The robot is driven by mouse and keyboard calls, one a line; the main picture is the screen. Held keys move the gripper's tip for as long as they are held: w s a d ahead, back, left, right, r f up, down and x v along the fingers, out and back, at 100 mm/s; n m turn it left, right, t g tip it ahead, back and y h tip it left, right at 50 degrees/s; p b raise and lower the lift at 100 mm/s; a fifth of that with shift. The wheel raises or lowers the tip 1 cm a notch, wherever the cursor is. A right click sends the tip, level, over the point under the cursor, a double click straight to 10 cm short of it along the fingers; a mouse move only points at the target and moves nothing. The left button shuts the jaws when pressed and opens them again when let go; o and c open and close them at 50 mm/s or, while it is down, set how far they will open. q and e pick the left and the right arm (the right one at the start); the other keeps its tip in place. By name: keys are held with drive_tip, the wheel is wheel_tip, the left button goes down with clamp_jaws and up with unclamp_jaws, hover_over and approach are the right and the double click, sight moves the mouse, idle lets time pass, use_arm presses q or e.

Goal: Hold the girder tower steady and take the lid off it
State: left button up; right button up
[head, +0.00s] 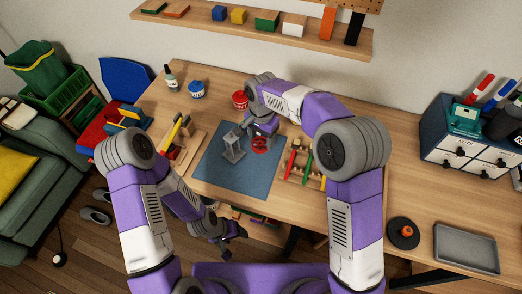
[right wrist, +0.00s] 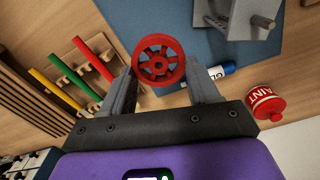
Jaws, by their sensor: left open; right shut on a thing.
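I cannot tell whether this piece is the tower's lid. My left gripper (head: 228,236) is open and empty, low in front of the table's front edge, away from the tower.
A wooden rack with red and green bars (head: 302,166) stands right of the mat. Another wooden holder (head: 183,142) is left of it. A red paint pot (head: 240,99) stands behind, with a glue tube (right wrist: 218,72) near it. A drawer unit (head: 465,145) is far right.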

sight(262, 159)
drive_tip(key=f, duration=0.2)
drive_tip(key=f+b, duration=0.1)
drive_tip(key=f, duration=0.5)
drive_tip(key=shift+s+f, duration=0.25)
drive_tip(key=shift+f, duration=0.1)
drive_tip(key=o, duration=1.2)
drive_tip(key=shift+b, duration=0.3)
drive_tip(key=shift+c, duration=0.2)
wheel_tip(262, 159, up, 12)
drive_tip(key=shift+r+p, duration=0.15)
drive_tip(key=shift+p, duration=1.05)
